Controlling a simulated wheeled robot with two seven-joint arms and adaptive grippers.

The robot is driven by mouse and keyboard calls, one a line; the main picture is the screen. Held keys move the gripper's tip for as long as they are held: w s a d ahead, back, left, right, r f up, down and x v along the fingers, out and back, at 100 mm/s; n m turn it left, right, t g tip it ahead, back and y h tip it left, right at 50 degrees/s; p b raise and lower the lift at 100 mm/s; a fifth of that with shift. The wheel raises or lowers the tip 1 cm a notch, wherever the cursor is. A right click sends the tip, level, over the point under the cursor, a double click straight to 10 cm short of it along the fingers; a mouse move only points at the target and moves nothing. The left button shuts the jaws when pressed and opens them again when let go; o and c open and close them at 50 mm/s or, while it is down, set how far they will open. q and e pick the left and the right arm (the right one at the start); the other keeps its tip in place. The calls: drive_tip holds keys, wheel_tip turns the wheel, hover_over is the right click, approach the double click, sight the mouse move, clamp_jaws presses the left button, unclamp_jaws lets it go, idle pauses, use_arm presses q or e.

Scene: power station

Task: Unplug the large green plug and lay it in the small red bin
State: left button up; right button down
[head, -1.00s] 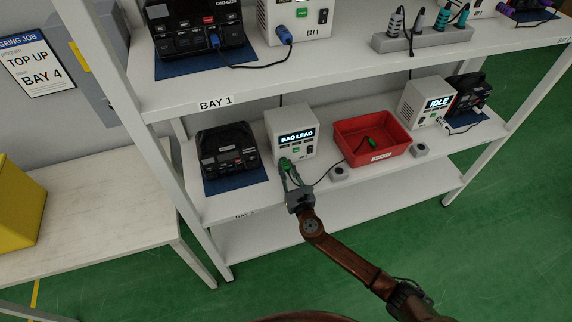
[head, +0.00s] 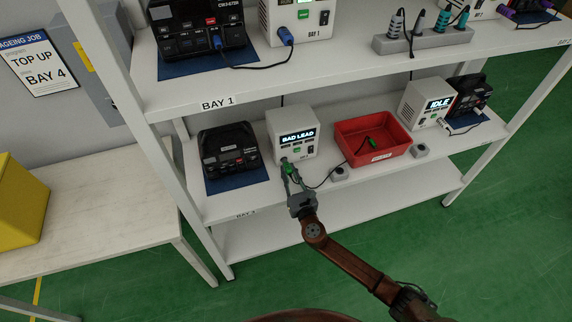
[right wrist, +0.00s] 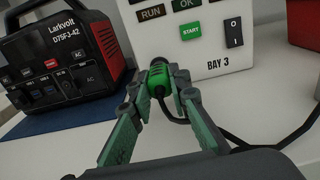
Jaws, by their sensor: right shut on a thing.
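The large green plug (head: 289,169) is at the lower front of the white BAD LEAD unit (head: 291,146) on the middle shelf. My right gripper (head: 291,173) is shut around it. The right wrist view shows the green plug (right wrist: 158,82) between the fingertips, its dark end close to the BAY 3 face; whether it is clear of the socket I cannot tell. A black lead runs from it to the right. The red bin (head: 377,156) stands right of the unit, with a smaller green plug (head: 372,143) and lead inside. My left gripper is out of view.
A black power station (head: 228,146) sits on a blue mat left of the unit. The upper shelf (head: 340,72) overhangs at the back. A white IDLE unit (head: 424,103) stands right of the bin.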

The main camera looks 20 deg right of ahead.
drive_tip(key=shift+s+p, duration=0.35)
drive_tip(key=shift+s, duration=0.8)
